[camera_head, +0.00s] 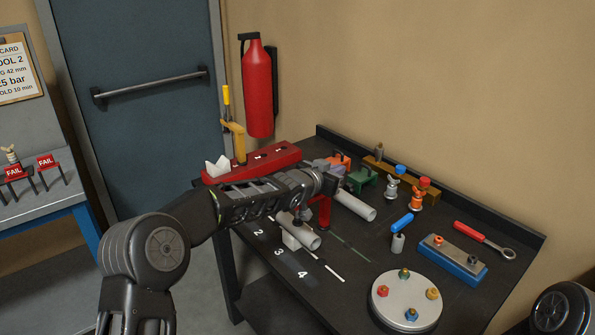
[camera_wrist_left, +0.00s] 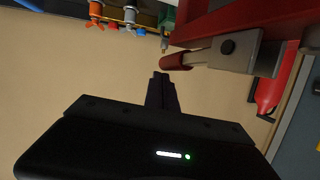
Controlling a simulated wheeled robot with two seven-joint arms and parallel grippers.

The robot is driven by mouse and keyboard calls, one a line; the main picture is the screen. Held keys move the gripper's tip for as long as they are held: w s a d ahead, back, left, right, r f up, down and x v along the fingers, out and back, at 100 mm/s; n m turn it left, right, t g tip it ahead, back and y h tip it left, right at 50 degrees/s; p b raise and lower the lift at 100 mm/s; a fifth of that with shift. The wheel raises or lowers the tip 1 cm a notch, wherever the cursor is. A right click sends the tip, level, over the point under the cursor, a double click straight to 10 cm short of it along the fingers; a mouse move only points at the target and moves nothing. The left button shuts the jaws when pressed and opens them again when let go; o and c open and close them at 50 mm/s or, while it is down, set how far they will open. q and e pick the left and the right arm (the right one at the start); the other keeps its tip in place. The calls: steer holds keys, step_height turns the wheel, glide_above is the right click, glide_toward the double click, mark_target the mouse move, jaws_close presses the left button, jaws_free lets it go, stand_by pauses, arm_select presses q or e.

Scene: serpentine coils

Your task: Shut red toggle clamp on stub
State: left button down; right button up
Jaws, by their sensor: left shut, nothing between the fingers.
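A red part (camera_head: 323,213), apparently the red toggle clamp, shows under my left gripper (camera_head: 328,184) in the head view, largely hidden by the arm. In the left wrist view the clamp's red frame (camera_wrist_left: 245,20) is at the top, with a grey lever (camera_wrist_left: 225,55) ending in a red grip (camera_wrist_left: 175,62). My left gripper (camera_wrist_left: 161,85) is shut and empty, its tips close beside the red grip; I cannot tell whether they touch. Grey pipe stubs (camera_head: 356,205) lie near the clamp. My right gripper is not in view.
A red block (camera_head: 225,178) is behind the arm. A fire extinguisher (camera_head: 257,90) hangs behind.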

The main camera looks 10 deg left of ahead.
arm_select(q)
steer(key=s+d+r, duration=0.1)
steer(key=r, duration=0.5)
steer(key=s+r, duration=0.2)
steer(key=r, duration=0.5)
steer(key=shift+s+d+r+b, duration=0.2)
steer(key=shift+s+d+b, duration=0.1)
steer(key=shift+d, duration=0.1)
